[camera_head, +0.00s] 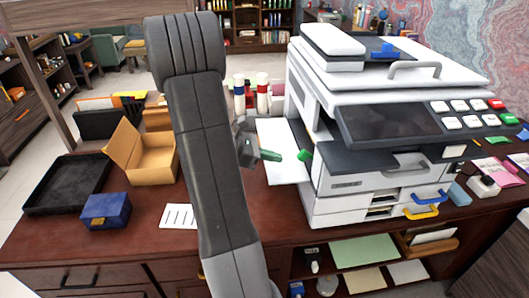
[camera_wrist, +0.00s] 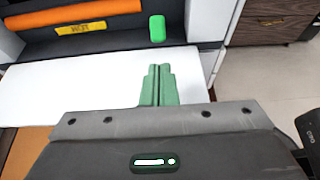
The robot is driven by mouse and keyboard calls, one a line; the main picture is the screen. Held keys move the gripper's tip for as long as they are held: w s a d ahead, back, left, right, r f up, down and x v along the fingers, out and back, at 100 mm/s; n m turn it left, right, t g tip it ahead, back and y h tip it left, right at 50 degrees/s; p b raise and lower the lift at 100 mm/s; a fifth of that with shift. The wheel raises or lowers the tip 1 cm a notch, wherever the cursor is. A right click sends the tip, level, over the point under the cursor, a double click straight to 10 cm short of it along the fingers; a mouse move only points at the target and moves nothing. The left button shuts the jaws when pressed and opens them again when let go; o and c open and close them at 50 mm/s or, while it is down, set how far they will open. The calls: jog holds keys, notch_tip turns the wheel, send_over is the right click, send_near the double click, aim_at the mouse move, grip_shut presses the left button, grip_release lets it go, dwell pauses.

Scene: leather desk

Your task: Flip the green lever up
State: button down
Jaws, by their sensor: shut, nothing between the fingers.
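The green lever (camera_head: 305,155) sits at the open left side of the white printer (camera_head: 345,183). In the wrist view the lever (camera_wrist: 157,28) is a short rounded green piece at the dark edge of the opening. I cannot tell its exact tilt. My gripper (camera_head: 277,156) has green fingers, closed together and empty. They point at the lever from the left, with a small gap between in the head view. In the wrist view my gripper (camera_wrist: 159,68) is over the white panel, just below the lever in the picture. The lever's base is partly hidden.
The white fold-out panel (camera_wrist: 60,88) extends under my fingers. Inside the opening are an orange roller (camera_wrist: 75,13) and a yellow label (camera_wrist: 82,29). An open cardboard box (camera_head: 150,160), a blue box (camera_head: 106,210) and a black tray (camera_head: 40,203) are left on the desk.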

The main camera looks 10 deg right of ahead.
aim_at(303, 150)
jog(key=shift+x, duration=2.55)
jog(key=shift+r+p, duration=0.1)
jog(key=shift+p, duration=0.25)
jog(key=shift+r+y+p, duration=0.25)
jog(key=shift+y+p, duration=0.05)
jog(key=shift+p, duration=0.05)
jog(key=shift+r+y+p, duration=0.3)
jog(key=shift+p, duration=0.15)
jog(key=shift+d+r+y+p, duration=0.1)
jog(key=shift+r+y+p, duration=0.2)
jog(key=shift+p, duration=0.1)
jog(key=shift+d+r+y+p, duration=0.35)
jog(key=shift+r+y+p, duration=0.25)
jog(key=shift+r+p, duration=0.3)
jog(key=shift+d+r+p, duration=0.35)
jog(key=shift+d+r, duration=0.25)
jog(key=shift+r, duration=0.1)
jog(key=shift+w+d+r, duration=0.1)
jog(key=shift+d+r, duration=0.9)
jog(key=shift+d, duration=0.05)
jog(key=shift+d+r, duration=0.15)
jog(key=shift+d, duration=0.05)
